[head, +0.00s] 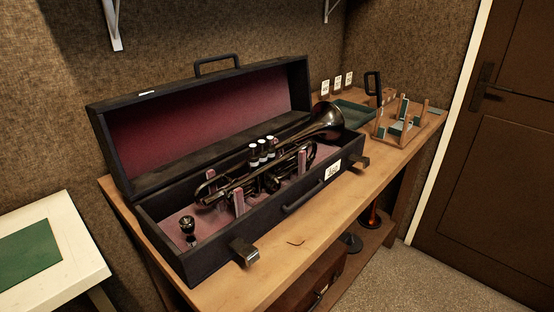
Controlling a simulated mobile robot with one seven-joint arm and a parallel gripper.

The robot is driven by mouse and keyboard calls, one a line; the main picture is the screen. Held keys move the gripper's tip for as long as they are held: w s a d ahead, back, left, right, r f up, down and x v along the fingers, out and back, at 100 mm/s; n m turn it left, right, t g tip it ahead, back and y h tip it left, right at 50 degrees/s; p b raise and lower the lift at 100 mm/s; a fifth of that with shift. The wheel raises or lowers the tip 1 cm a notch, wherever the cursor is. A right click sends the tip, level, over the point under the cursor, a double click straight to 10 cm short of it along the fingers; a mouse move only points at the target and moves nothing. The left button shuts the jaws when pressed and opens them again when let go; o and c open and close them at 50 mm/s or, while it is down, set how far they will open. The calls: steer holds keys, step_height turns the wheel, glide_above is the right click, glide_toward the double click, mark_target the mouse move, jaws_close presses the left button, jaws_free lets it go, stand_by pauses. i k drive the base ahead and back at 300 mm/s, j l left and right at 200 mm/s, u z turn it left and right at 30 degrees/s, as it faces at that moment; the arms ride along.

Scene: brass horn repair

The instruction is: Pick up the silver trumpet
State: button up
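One trumpet (250,176) shows in the head view. Its metal looks dark and shiny rather than bright silver. It lies in the open black case (290,218), held among pink padded supports. Its bell (327,118) is at the right end and rises above the case's front wall. Three valves with pale caps (262,148) stand up near its middle. Parts of its lower tubing are hidden by the supports. My gripper is not in view.
The case's red-lined lid (205,112) stands open behind the trumpet. A small dark knob-shaped piece (188,226) stands in the case's left end. A wooden rack (401,128) and green tray (352,113) are farther right on the wooden bench (335,225).

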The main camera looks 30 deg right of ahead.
mark_target(327, 120)
steer(key=k+l+z, duration=0.15)
steer(key=k+z, duration=0.15)
steer(key=k, duration=0.35)
steer(key=j+z, duration=0.1)
steer(key=z, duration=1.2)
steer(key=i+j, duration=0.1)
steer(key=j, duration=0.4)
steer(key=i+j+z, duration=0.1)
steer(key=j, duration=0.35)
steer(key=i+j, duration=0.45)
steer(key=i, duration=0.15)
